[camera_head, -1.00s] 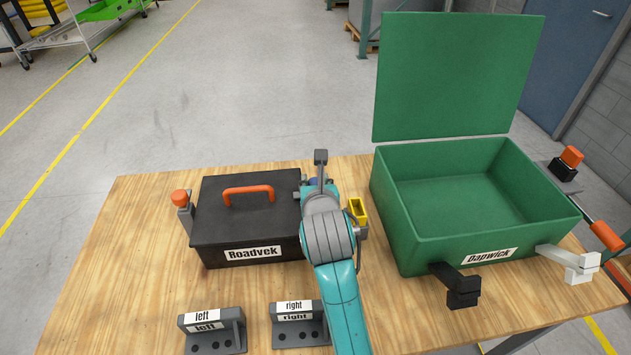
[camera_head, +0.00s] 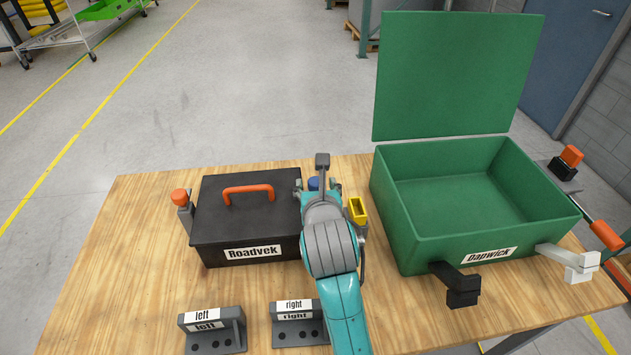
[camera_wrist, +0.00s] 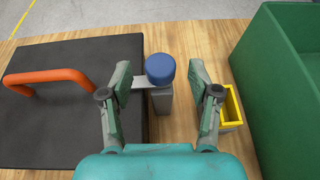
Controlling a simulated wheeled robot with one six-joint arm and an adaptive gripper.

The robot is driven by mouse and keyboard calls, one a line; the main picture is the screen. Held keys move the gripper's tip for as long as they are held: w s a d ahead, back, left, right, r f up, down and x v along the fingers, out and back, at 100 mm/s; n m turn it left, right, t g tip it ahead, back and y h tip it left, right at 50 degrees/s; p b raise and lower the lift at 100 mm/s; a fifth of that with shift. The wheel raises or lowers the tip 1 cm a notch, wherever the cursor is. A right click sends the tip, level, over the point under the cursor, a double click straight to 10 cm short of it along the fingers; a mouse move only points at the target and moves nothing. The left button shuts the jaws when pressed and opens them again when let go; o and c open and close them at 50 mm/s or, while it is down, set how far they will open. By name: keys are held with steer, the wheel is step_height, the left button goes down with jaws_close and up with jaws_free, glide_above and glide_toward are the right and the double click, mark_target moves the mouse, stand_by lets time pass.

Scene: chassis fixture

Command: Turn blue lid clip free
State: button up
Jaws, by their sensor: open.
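The blue lid clip (camera_wrist: 160,70) has a round blue knob on a grey post beside the right edge of the black Roadvek box (camera_head: 245,217). In the head view only a bit of its blue knob (camera_head: 313,184) shows past my arm. My gripper (camera_wrist: 160,76) is open, with one finger on each side of the blue knob in the wrist view. A grey arm of the clip reaches left over the lid edge, partly behind the left finger. The box lid is closed, with an orange handle (camera_head: 249,191).
An orange-topped clip (camera_head: 180,198) stands at the box's left side. A yellow holder (camera_head: 357,210) stands just right of my gripper. The green Dapwick box (camera_head: 405,232) is open to the right. Grey "left" (camera_head: 212,331) and "right" (camera_head: 297,328) blocks sit in front.

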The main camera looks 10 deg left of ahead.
steer(key=v, duration=0.9)
steer(key=w+a+f+m+y, duration=0.1)
steer(key=w+m, duration=0.2)
steer(key=m, duration=0.8)
steer(key=w+f+m+y, duration=0.1)
steer(key=w+m, duration=0.3)
steer(key=m, duration=0.7)
steer(key=w+a+f+m+g, duration=0.1)
steer(key=w+f+m, duration=0.1)
steer(key=m, duration=0.9)
steer(key=shift+w+a+f+y, duration=0.15)
steer(key=shift+w+y, duration=0.05)
steer(key=shift+w, duration=0.2)
steer(key=shift+w+a+f+y, duration=0.1)
steer(key=shift+w+a+y, duration=0.1)
steer(key=shift+w, duration=0.2)
